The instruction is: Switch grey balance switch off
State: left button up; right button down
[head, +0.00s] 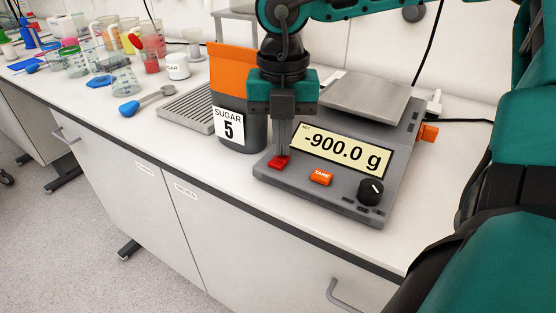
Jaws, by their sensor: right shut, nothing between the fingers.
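The grey balance (338,194) stands on the counter at the right in the head view. Its display (340,150) is lit and reads -900.0 g. A red switch (279,162) sits at the front left of its panel, beside an orange TARE button (321,178) and a black knob (371,191). My right gripper (282,152) points down over the red switch, shut and empty. Its fingertips are at or just above the switch; I cannot tell whether they touch it. The fingers partly hide the switch. My left gripper is not in view.
A sugar container (229,127) labelled 5 stands close to the left of my right gripper. A ribbed grey tray (184,106), a blue-ended scoop (147,101) and several beakers stand farther left. The counter's front strip (215,169) is clear.

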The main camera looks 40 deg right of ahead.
jog(key=shift+f, duration=0.3)
jog(key=shift+r, duration=0.55)
jog(key=shift+r+p, duration=0.75)
jog(key=shift+r, duration=0.6)
jog(key=shift+r+p, duration=0.8)
jog(key=shift+r, duration=0.85)
